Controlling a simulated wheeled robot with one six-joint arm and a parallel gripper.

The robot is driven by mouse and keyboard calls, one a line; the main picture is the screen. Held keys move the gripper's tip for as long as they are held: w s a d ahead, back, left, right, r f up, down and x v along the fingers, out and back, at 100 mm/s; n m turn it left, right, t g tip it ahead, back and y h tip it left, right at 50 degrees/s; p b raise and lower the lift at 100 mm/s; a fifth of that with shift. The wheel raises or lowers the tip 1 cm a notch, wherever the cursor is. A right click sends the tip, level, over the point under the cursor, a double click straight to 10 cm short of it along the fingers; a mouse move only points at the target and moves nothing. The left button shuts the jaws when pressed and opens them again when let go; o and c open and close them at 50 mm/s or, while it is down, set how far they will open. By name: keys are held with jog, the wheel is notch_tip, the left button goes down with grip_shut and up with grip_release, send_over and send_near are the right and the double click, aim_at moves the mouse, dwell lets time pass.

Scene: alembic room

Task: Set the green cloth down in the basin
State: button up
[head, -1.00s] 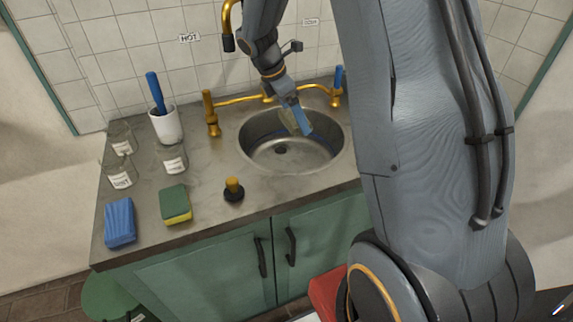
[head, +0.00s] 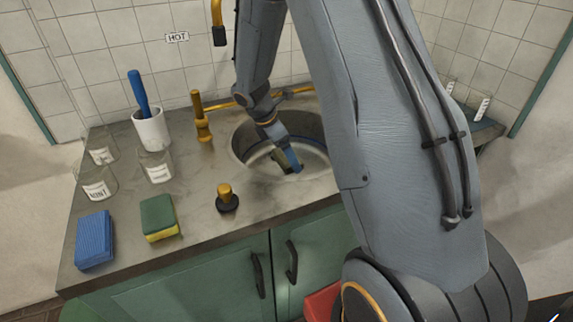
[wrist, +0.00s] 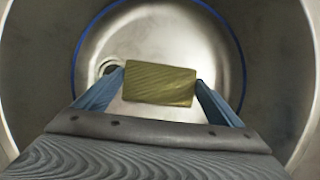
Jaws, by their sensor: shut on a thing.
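The green cloth (wrist: 160,83), an olive-green folded block, is pinched between the two blue fingers of my gripper (wrist: 160,90) in the wrist view. In the head view my gripper (head: 288,162) is down inside the round metal basin (head: 247,140), with the cloth (head: 279,157) partly hidden by a finger. In the wrist view the basin floor (wrist: 150,35) lies beyond the cloth, with the drain hole at the left and a blue ring around the floor. I cannot tell whether the cloth touches the floor.
A gold-handled plunger-like stopper (head: 227,197), a green and yellow sponge (head: 159,217) and a blue cloth (head: 95,240) lie on the counter left of the basin. Glass jars (head: 157,166) and a white cup (head: 150,128) stand behind them. A gold tap handle (head: 201,117) stands beside the basin.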

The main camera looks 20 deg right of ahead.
aim_at(287, 163)
jog(key=shift+f, duration=2.05)
jog(key=shift+f, duration=0.15)
jog(key=o, duration=0.8)
jog(key=v, duration=1.2)
jog(key=shift+b, duration=0.4)
jog(key=shift+s, duration=0.1)
